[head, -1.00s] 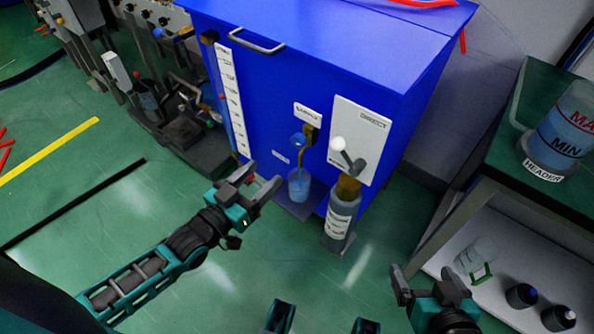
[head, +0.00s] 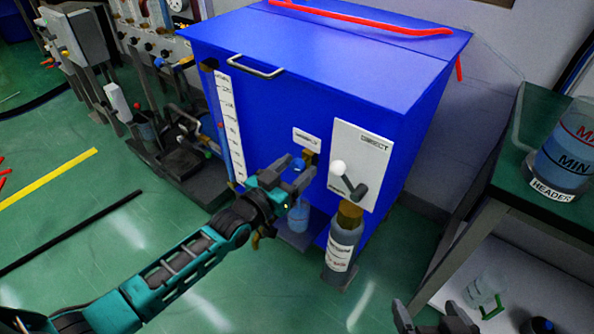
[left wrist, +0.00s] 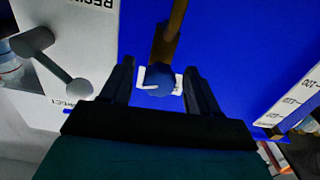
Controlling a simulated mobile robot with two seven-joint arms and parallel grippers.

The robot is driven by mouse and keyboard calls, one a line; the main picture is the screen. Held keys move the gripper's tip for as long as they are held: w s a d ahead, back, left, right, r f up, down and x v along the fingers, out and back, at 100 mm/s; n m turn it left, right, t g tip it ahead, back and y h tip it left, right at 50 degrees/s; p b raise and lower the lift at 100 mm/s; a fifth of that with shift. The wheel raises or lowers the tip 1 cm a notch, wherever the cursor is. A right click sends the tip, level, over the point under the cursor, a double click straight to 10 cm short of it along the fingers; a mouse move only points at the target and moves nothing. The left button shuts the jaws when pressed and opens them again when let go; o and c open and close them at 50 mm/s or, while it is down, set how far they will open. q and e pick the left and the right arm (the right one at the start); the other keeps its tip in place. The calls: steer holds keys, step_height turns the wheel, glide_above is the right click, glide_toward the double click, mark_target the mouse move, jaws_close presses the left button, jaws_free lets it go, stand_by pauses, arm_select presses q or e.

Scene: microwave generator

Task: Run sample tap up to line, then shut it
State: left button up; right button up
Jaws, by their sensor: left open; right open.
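The sample tap, with a round blue knob (head: 299,164) and a brass pipe, sticks out of the front of the blue cabinet (head: 270,110). My left gripper (head: 294,175) is open at the tap. In the left wrist view the knob (left wrist: 159,80) shows between the spread fingers (left wrist: 160,85); I cannot tell whether they touch it. A clear container with bluish liquid (head: 298,219) stands below the tap, partly hidden by the gripper. Its line and exact level cannot be made out. My right gripper (head: 430,318) is open and empty at the bottom edge.
Right of the tap is a white panel (head: 362,150) with a white-balled lever (head: 338,168). A dark labelled bottle (head: 342,248) stands below it. A header vessel (head: 566,150) stands on the bench at right. Green floor in front is clear.

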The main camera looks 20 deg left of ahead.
arm_select(q)
steer(key=shift+w+d, duration=0.15)
steer(key=shift+w, duration=0.25)
arm_select(e)
steer(key=shift+f, duration=0.15)
arm_select(q)
steer(key=c, duration=1)
steer(key=shift+r+m+p, duration=0.1)
steer(key=shift+m+p, duration=0.6)
steer(key=shift+m, duration=0.2)
steer(key=shift+c, duration=0.2)
steer(key=shift+m, duration=0.5)
steer(key=shift+m+p, duration=0.4)
steer(key=shift+f+m, duration=0.25)
steer(key=shift+m, duration=0.15)
arm_select(e)
steer(key=shift+s+d+r, duration=0.2)
steer(key=shift+d+r, duration=0.2)
steer(key=shift+r, duration=0.05)
